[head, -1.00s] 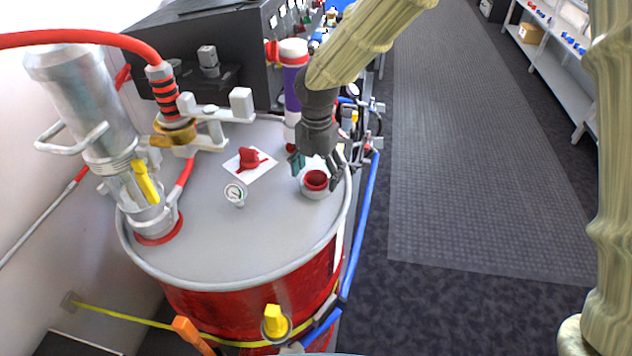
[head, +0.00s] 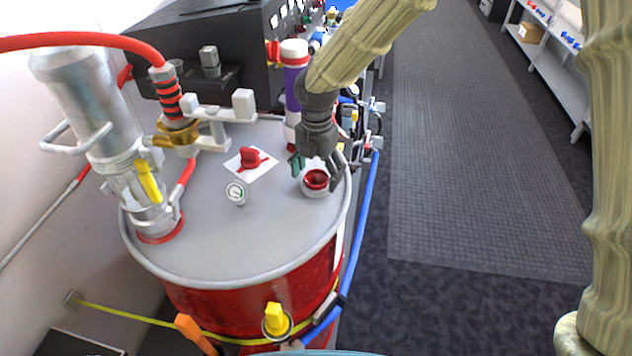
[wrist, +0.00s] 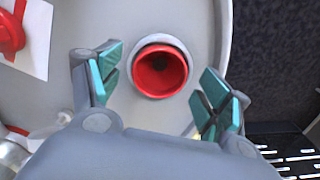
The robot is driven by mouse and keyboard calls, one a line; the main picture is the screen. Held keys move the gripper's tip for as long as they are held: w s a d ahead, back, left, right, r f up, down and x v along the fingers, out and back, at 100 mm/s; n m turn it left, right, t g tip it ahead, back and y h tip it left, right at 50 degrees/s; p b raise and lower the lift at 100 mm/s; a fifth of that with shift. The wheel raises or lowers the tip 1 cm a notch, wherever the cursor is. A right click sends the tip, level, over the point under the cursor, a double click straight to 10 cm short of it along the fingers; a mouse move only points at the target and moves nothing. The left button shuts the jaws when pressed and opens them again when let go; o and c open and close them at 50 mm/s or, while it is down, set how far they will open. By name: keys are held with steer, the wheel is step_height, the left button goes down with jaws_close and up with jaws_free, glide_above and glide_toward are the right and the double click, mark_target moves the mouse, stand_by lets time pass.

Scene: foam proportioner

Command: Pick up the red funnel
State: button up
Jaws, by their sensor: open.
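The red funnel (head: 316,180) sits in a short white-grey collar (head: 315,193) on the right part of the grey drum lid (head: 245,240). In the wrist view the funnel (wrist: 160,72) shows from above as a red cup with a dark hole, ringed by the collar. My gripper (head: 318,168) is open, with its fingers pointing down over the funnel. In the wrist view the teal pads of my gripper (wrist: 162,92) stand left and right of the funnel, with gaps on both sides. Whether the fingertips reach down to the rim's height is unclear.
A red valve-like part on a white card (head: 250,160) and a pressure gauge (head: 236,193) stand left of the funnel. A purple-and-white cylinder (head: 293,85) rises behind it. Blue hose (head: 362,235) runs along the drum's right side. The carpeted floor at right is clear.

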steer(key=shift+c, duration=0.2)
steer(key=c, duration=0.9)
steer(key=shift+b, duration=0.3)
